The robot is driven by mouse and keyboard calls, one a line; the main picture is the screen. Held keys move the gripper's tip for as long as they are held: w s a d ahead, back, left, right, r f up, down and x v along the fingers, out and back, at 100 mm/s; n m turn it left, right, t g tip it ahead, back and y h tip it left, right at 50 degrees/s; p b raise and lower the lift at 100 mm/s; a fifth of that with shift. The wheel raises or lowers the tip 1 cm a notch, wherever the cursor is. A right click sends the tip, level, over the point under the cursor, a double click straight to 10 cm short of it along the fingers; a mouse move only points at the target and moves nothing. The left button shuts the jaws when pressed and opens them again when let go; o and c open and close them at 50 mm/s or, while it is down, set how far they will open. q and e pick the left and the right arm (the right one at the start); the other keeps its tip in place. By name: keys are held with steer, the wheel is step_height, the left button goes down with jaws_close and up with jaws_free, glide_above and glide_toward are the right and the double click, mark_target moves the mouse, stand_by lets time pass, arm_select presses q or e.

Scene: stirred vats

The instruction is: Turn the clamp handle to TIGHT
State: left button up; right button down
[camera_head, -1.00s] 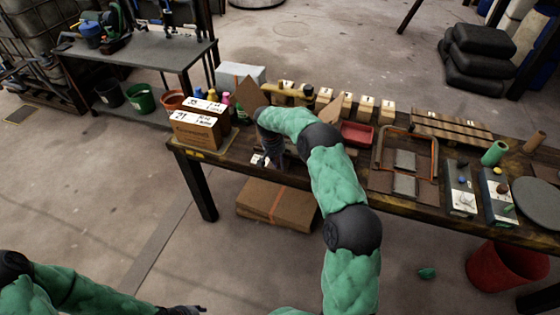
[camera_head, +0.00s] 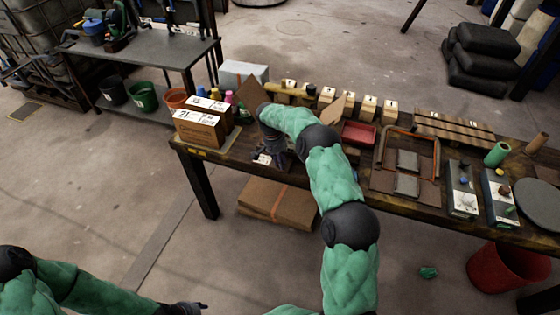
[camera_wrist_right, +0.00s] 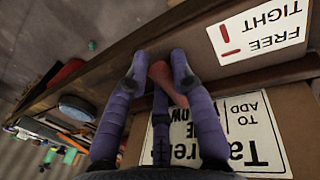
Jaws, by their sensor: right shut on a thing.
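My right gripper (camera_wrist_right: 157,75) is shut on the reddish-brown clamp handle (camera_wrist_right: 159,76) in the right wrist view. Its purple fingers lie on both sides of the handle and hide part of it. A white label (camera_wrist_right: 257,32) beside it reads TIGHT and FREE upside down, each with a red mark. The handle stands apart from the label, and I cannot tell which mark it points to. In the head view my right gripper (camera_head: 275,156) is low at the front edge of the bench, and the handle is hidden. My left gripper (camera_head: 185,308) is at the bottom edge, small and dark.
Cardboard boxes (camera_head: 201,130) stand left of my right gripper on the bench. A red tray (camera_head: 359,133) and wooden blocks (camera_head: 348,104) are behind and right. Flat cardboard (camera_head: 275,203) lies under the bench. A printed sign (camera_wrist_right: 215,135) fills the lower wrist view.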

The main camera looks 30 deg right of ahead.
steer(key=shift+f, duration=0.1)
steer(key=c, duration=1)
jaws_free()
steer(key=shift+r, duration=0.2)
steer(key=r, duration=0.3)
steer(key=w+a+r, duration=0.1)
steer(key=r, duration=0.7)
steer(key=shift+w+a+r, duration=0.25)
steer(key=shift+w, duration=0.15)
